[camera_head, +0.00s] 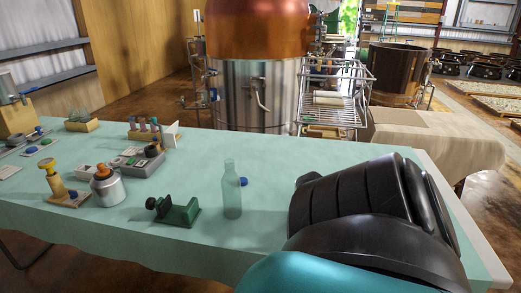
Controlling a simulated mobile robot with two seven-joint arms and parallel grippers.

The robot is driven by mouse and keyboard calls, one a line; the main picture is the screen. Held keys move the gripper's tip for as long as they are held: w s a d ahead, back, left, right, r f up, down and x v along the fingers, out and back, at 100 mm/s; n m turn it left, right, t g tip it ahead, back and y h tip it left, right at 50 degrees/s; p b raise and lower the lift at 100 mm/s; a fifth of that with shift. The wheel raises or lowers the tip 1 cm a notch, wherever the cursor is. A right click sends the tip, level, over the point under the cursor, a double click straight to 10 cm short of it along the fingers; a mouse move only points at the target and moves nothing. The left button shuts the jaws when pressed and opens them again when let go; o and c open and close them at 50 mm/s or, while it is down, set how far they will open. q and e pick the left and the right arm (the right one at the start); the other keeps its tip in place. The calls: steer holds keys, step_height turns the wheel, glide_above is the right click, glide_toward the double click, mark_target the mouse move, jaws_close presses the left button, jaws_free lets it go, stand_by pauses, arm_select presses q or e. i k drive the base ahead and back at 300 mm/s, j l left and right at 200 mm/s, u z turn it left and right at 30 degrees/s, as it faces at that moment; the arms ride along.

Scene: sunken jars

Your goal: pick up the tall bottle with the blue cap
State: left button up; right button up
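A tall, clear greenish bottle (231,192) stands upright on the cloth-covered table, near the front edge and left of my black and teal arm. No cap can be made out on its narrow top. A small round blue thing (244,181) shows just right of the bottle's body; I cannot tell whether it is a cap or whether it touches the bottle. My arm fills the lower right, and no gripper fingers can be seen on it. My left gripper is not in view.
A dark green clamp-like tool (180,212) lies close left of the bottle. A silver jar with an orange top (107,186) and a wooden stand with a yellow top (57,185) are farther left. A tube rack (146,134) is behind. The table cloth (270,150) behind the bottle is clear.

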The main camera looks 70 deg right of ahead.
mark_target(230, 186)
steer(key=z, duration=1.95)
